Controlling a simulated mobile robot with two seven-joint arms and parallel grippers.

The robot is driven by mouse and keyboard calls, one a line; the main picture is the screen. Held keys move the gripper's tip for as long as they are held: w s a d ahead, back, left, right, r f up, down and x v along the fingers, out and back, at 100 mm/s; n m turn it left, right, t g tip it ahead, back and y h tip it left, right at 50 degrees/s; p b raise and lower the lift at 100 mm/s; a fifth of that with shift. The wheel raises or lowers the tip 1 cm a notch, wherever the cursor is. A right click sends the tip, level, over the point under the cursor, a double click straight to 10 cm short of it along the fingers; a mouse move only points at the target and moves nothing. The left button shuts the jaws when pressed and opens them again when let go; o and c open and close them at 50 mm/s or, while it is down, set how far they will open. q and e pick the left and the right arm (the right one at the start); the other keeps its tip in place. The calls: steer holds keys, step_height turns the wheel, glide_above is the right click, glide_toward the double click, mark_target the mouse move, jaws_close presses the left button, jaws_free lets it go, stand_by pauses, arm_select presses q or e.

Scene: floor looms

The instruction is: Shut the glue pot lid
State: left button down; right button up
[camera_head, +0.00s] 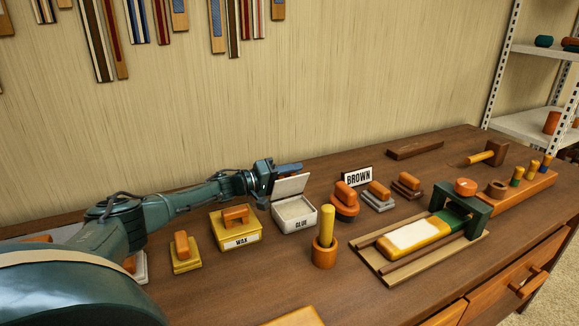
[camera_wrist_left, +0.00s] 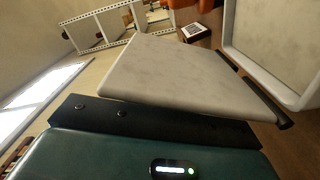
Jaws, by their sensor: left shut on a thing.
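The glue pot (camera_head: 294,222) is a white box labelled GLUE on the wooden bench, and its inside shows pale. Its lid (camera_head: 291,186) stands tilted up and open at the pot's back edge. My left gripper (camera_head: 284,170) reaches in from the left and is shut on the lid near its upper edge. In the left wrist view the pale lid (camera_wrist_left: 190,75) lies against a dark finger, with the hinge rod and part of the open pot (camera_wrist_left: 270,92) at the right. The far finger is hidden there. My right gripper is not in view.
A yellow WAX box (camera_head: 236,239) stands left of the pot. An orange cup with a yellow peg (camera_head: 324,254) stands in front right. Orange-handled blocks (camera_head: 346,201) and a BROWN sign (camera_head: 358,176) are at the right, with a green-framed jig (camera_head: 462,210) beyond.

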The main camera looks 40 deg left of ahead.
arm_select(q)
steer(key=shift+s+d+m, duration=0.15)
steer(key=shift+d+m, duration=0.1)
steer(key=shift+m, duration=0.05)
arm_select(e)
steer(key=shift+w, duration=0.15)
arm_select(q)
steer(key=c, duration=1.2)
jaws_free()
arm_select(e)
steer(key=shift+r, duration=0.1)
arm_select(q)
steer(key=shift+m, duration=0.3)
step_height(320, 180, up, 10)
steer(key=shift+s+d+f+p, duration=0.1)
steer(key=shift+f+p, duration=0.15)
steer(key=shift+p, duration=0.85)
steer(key=shift+r, duration=0.35)
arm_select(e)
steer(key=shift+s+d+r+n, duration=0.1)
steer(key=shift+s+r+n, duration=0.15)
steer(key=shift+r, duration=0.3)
